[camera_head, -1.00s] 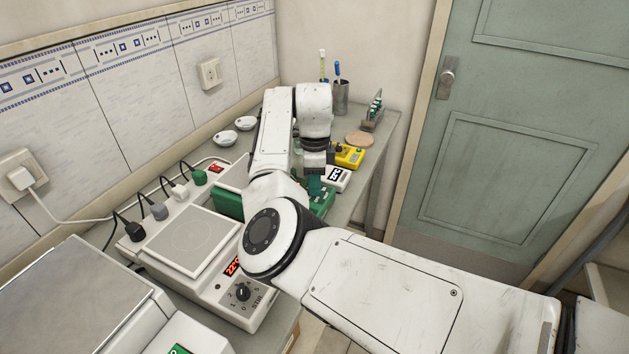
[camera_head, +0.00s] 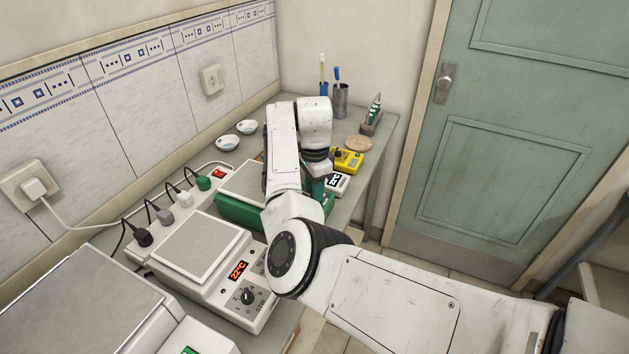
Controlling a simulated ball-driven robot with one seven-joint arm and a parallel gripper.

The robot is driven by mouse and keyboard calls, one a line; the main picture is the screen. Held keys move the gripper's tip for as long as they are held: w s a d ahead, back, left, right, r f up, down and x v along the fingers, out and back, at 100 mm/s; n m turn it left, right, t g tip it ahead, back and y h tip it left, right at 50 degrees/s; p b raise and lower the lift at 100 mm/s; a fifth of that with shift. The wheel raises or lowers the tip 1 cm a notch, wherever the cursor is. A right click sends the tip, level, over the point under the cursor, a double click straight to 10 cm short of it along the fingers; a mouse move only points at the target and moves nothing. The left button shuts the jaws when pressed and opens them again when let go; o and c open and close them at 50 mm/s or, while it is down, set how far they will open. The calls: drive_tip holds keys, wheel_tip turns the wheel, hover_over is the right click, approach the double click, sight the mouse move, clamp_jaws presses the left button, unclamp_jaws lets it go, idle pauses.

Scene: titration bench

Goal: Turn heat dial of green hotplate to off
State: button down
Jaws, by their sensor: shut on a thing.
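The green hotplate (camera_head: 234,211) stands behind the white hotplate, with a pale square top plate (camera_head: 240,181). My arm crosses in front of it and hides much of its front panel, including its heat dial. My gripper (camera_head: 319,187) points down at the front right part of the green hotplate, mostly hidden below my wrist.
The white hotplate (camera_head: 200,250) with a red 22°C display and black dial is nearer. A power strip (camera_head: 150,250) with several plugs runs along the wall.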

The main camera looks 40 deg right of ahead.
drive_tip(key=n+p, duration=0.2)
drive_tip(key=n, duration=0.1)
drive_tip(key=shift+r+n+p, duration=0.25)
drive_tip(key=shift+n+p, duration=0.05)
drive_tip(key=shift+p, duration=0.05)
drive_tip(key=n+p, duration=0.2)
drive_tip(key=n, duration=0.1)
drive_tip(key=shift+s+n, duration=0.1)
drive_tip(key=shift+n, duration=0.2)
drive_tip(key=n+p, duration=0.2)
drive_tip(key=n, duration=0.2)
drive_tip(key=shift+p, duration=0.3)
drive_tip(key=shift+f+n+p, duration=0.15)
drive_tip(key=shift+n+p, duration=0.35)
drive_tip(key=shift+n, duration=1.2)
drive_tip(key=c, duration=0.9)
unclamp_jaws()
